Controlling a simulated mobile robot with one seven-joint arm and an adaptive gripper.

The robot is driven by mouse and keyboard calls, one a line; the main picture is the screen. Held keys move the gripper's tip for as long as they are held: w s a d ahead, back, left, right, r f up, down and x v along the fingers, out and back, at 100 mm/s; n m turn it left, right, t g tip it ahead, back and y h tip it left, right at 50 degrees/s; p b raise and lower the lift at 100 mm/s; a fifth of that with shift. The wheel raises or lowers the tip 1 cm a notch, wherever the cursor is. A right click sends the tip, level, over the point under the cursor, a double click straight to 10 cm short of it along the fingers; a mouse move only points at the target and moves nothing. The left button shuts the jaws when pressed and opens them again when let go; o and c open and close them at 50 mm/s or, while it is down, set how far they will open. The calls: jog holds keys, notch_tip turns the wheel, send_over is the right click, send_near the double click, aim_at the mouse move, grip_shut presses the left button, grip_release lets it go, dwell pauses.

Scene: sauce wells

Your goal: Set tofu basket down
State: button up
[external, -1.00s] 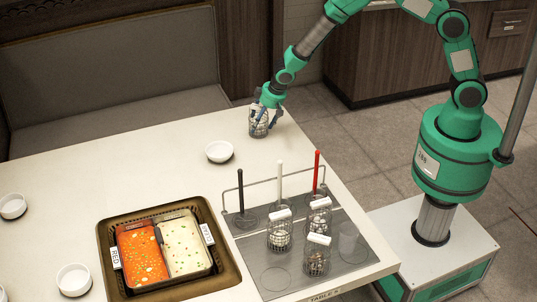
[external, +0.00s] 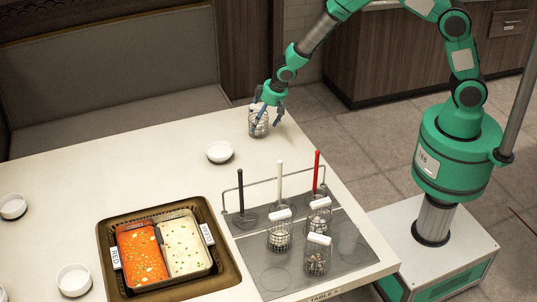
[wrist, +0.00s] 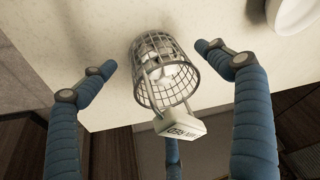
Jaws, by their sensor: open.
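The tofu basket (external: 257,128) is a small wire mesh basket with pale pieces inside. It stands on the white table (external: 90,180) near its far right corner. In the wrist view the basket (wrist: 150,85) shows its mesh and a white handle block (wrist: 180,125) with dark lettering, too small to read surely. My gripper (external: 267,120) is above and around the basket with its fingers spread. In the wrist view the blue fingers of my gripper (wrist: 160,68) stand clear of the basket on both sides, with gaps. A third finger is partly hidden behind the handle block.
A white bowl (external: 219,152) stands left of the basket. Nearer are a grey rack mat (external: 275,281) with several baskets and upright black, white and red handles, and a split pot (external: 140,258) of red and pale broth. The table edge is close behind the basket.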

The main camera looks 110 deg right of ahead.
jog(key=p+v, duration=0.2)
jog(key=v, duration=0.8)
jog(key=shift+s+r, duration=0.15)
jog(key=shift+r, duration=0.2)
jog(key=shift+a, duration=0.1)
jog(key=s+a+r+n+t, duration=0.1)
jog(key=s+a+r+n, duration=0.15)
jog(key=a+r, duration=1)
jog(key=s+a+r+n, duration=0.2)
jog(key=s+a+r, duration=0.2)
jog(key=a+r, duration=0.8)
jog(key=s+a+r+n+y, duration=0.1)
jog(key=s+a+r+n, duration=0.1)
jog(key=s+a+r, duration=0.3)
jog(key=s+a+r+n+t+y, duration=0.1)
jog(key=s+a+r, duration=0.4)
jog(key=s+a, duration=0.9)
jog(key=s+n+y, duration=0.1)
jog(key=s, duration=0.5)
jog(key=shift+n+t, duration=0.3)
jog(key=shift+n, duration=0.05)
jog(key=shift+a, duration=0.15)
